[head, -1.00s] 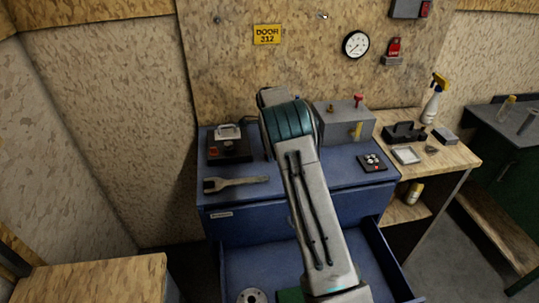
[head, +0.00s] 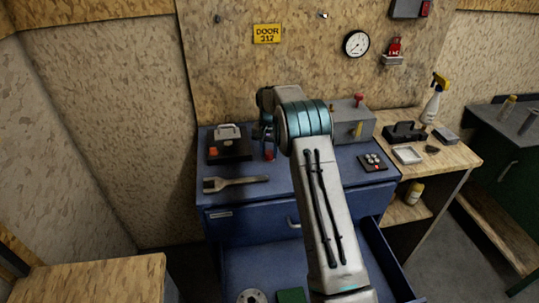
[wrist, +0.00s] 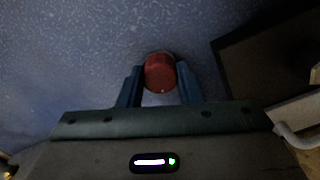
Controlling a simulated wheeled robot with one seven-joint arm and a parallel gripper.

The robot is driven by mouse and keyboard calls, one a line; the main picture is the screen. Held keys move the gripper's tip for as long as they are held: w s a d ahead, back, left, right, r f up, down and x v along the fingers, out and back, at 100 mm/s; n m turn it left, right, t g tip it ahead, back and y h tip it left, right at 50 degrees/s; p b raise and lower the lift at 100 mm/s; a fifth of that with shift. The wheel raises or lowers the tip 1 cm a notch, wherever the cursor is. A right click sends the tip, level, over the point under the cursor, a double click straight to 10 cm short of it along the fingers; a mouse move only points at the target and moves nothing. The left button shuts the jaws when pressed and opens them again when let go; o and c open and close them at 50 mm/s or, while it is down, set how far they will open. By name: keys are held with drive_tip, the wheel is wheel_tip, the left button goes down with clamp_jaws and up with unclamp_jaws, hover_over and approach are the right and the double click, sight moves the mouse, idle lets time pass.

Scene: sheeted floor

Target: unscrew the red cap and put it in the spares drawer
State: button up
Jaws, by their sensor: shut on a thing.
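The red cap (head: 269,155) is held between the fingertips of my gripper (head: 268,146) over the blue bench top. In the wrist view the round red cap (wrist: 159,73) sits between both blue fingers, with the speckled blue surface behind it. I cannot tell how high it is above the bench or what is under it. An open blue drawer (head: 383,255) is low at the front of the bench, partly behind my arm; I cannot read whether it is the spares drawer. It holds a grey disc (head: 250,296) and a green block (head: 291,296).
A black device (head: 230,148) stands just left of my gripper, and a wrench-like tool (head: 236,182) lies in front of it. A grey box (head: 354,122) with a red knob stands right of my arm. A small black panel (head: 373,162) lies at the bench's right edge.

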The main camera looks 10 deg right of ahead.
drive_tip(key=n, duration=0.6)
drive_tip(key=o, duration=1.2)
drive_tip(key=shift+c, duration=0.9)
